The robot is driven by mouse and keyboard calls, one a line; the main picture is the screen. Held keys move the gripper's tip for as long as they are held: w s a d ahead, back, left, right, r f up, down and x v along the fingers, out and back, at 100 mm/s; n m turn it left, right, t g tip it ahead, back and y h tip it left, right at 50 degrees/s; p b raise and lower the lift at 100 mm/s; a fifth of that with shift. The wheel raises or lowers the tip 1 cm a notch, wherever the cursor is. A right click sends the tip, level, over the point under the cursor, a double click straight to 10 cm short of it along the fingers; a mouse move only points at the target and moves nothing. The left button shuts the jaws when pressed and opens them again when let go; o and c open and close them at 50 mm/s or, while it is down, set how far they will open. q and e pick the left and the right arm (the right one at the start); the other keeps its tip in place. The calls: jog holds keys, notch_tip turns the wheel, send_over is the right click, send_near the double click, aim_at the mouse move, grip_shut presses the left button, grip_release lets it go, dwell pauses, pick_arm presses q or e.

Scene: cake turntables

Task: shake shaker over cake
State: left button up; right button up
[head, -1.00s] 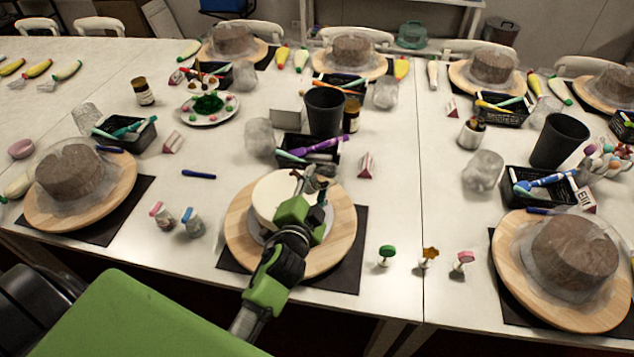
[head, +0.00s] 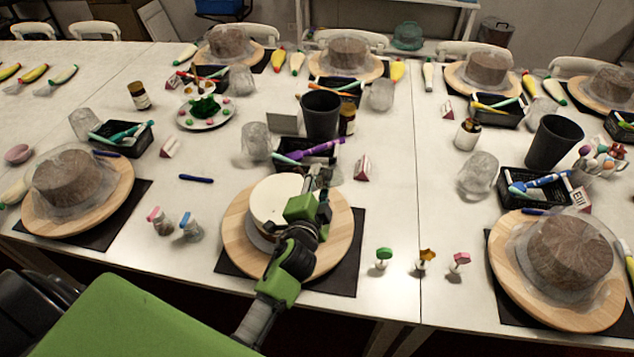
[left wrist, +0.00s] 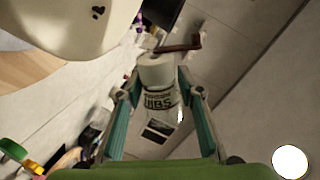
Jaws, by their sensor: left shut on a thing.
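A white cake (head: 268,204) stands on a round wooden turntable (head: 240,245) near the front middle of the table. In the left wrist view the pale cake (left wrist: 75,30) fills the upper left and has small dark specks on it. My left gripper (head: 318,183) is over the right side of the cake and turntable in the head view. In the left wrist view its fingers are shut on a small white shaker with dark lettering (left wrist: 158,98). The shaker is mostly hidden by the gripper in the head view. My right gripper is not in view.
A black tray of tools (head: 292,148) and a dark cup (head: 321,115) stand behind the cake. Several small stamps, one green (head: 383,258), stand to the right.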

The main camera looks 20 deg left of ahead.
pick_arm(q)
jog(key=shift+w+a+r, duration=0.15)
jog(key=shift+w+a, duration=0.35)
jog(key=shift+a, duration=0.15)
jog(key=shift+n, duration=0.4)
jog(key=shift+r, duration=0.1)
jog(key=shift+d+r+h+p, duration=0.3)
jog(key=shift+r, duration=0.05)
jog(key=shift+a+f, duration=0.25)
jog(key=shift+f, duration=0.1)
jog(key=shift+s+a+r+n+t, duration=0.15)
jog(key=shift+n+t, duration=0.15)
jog(key=shift+n, duration=0.2)
